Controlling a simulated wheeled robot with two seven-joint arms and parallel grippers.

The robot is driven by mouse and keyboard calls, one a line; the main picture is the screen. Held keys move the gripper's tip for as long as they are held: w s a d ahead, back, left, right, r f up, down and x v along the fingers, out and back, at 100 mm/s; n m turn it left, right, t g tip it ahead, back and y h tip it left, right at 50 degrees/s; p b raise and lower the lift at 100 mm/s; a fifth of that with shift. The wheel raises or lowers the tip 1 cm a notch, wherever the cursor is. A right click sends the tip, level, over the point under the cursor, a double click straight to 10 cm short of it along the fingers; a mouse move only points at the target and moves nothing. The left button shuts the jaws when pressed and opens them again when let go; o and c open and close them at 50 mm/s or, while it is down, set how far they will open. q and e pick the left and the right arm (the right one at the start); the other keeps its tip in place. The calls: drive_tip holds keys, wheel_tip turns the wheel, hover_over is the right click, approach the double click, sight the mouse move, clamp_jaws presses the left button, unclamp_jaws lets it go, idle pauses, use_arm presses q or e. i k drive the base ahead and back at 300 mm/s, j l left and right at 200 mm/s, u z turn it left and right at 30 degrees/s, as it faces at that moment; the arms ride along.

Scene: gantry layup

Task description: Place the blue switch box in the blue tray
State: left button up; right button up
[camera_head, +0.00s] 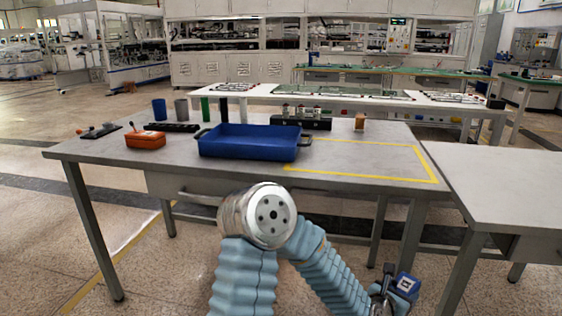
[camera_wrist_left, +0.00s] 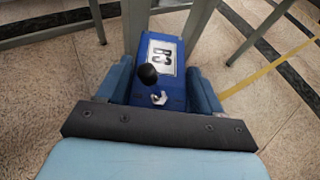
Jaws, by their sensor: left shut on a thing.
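The blue switch box (camera_head: 406,284) is at the bottom right of the head view, low in front of the tables and off them. My left gripper (camera_head: 389,290) is shut on it. In the left wrist view the box (camera_wrist_left: 163,100) sits between the two fingers, showing a white label, a black knob and a small metal toggle switch. The blue tray (camera_head: 250,152) stands on the grey table, up and left of my gripper. It is open-topped, with dark handles at its ends, and looks empty. My right gripper is not in view.
On the table (camera_head: 350,178), an orange box (camera_head: 145,140) stands left of the tray. Blue, grey and green cylinders stand behind it. A yellow outline (camera_head: 365,181) marks bare tabletop right of the tray. A second table (camera_head: 505,185) is at the right.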

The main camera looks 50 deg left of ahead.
sight(253, 141)
drive_tip(key=k+j, duration=0.2)
drive_tip(key=j, duration=0.2)
drive_tip(key=k+j, duration=0.15)
drive_tip(key=j, duration=0.25)
drive_tip(key=k+j, duration=0.2)
drive_tip(key=j, duration=0.2)
drive_tip(key=k+j, duration=0.15)
drive_tip(key=j, duration=0.25)
drive_tip(key=k+j, duration=0.2)
drive_tip(key=j, duration=0.2)
drive_tip(key=k+j, duration=0.2)
drive_tip(key=j, duration=0.2)
